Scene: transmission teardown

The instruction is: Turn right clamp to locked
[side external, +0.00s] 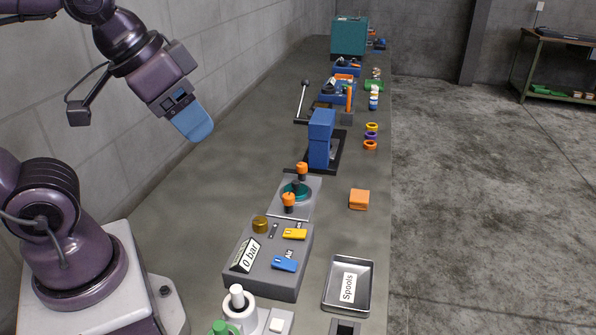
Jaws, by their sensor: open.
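My gripper (194,122), with blue fingers, hangs high at the upper left, above the bench and well apart from everything on it. The fingers are seen from the side and overlap, with nothing visible held. A grey plate fixture (310,186) with a teal round part (299,188) sits mid-bench. Two orange-topped clamps stand on it, a far one (302,168) and a near one (289,200). I cannot tell which is the right clamp, nor read any lock marking at this size.
A grey box (268,276) marked "0 bar" with yellow and blue levers stands nearer. A Spools tray (369,290) and an orange block (359,199) lie to the right. A tall blue press-like block (320,138) stands beyond the fixture. The bench left of the fixture is clear.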

